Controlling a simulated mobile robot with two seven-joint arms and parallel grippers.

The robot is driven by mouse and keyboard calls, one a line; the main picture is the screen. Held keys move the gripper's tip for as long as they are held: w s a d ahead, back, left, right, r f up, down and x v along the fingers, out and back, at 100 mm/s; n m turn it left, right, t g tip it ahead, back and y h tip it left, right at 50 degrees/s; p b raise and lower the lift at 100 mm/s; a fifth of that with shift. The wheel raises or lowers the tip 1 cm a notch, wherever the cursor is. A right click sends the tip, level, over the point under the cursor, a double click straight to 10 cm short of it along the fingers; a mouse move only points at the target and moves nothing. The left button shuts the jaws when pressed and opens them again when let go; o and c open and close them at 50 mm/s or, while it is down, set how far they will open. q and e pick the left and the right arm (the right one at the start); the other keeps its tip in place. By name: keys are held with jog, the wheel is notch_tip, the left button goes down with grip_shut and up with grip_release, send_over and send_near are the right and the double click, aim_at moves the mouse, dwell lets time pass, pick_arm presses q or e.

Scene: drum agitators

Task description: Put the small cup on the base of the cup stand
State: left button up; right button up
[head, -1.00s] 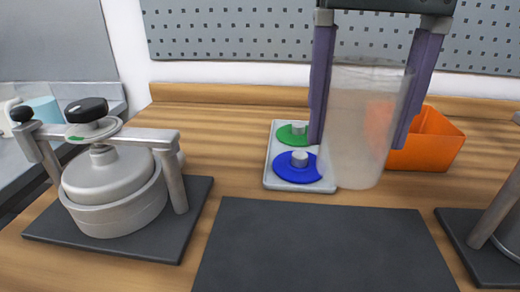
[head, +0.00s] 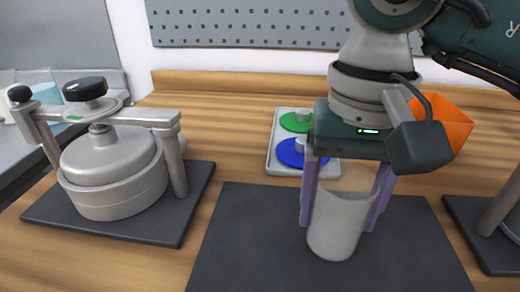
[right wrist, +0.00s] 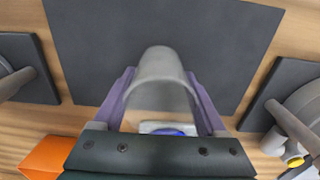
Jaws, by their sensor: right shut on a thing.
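My right gripper (head: 343,200) is shut on a frosted grey cup (head: 337,228), its purple fingers on either side of the cup wall. The cup is close to upright over the dark mat (head: 240,235) in the middle of the table; whether it touches the mat I cannot tell. The cup also shows in the right wrist view (right wrist: 160,68). At the left, a clamp stand with a dark base (head: 150,235) holds a lidded grey pot (head: 105,175) under a bar. A similar dark base (head: 480,225) is cut off at the right. Which is the cup stand is unclear. My left gripper is not in view.
A white tray (head: 274,160) with a green disc (head: 292,122) and a blue disc (head: 287,155) lies behind the cup. An orange bin (head: 450,125) stands behind my right arm. The mat's left part is clear.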

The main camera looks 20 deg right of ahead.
jog(key=shift+f, duration=0.1)
jog(key=shift+f+b, duration=0.15)
jog(key=shift+b, duration=0.15)
jog(key=o, duration=1.2)
jog(key=shift+o, duration=0.2)
jog(key=shift+r, duration=0.2)
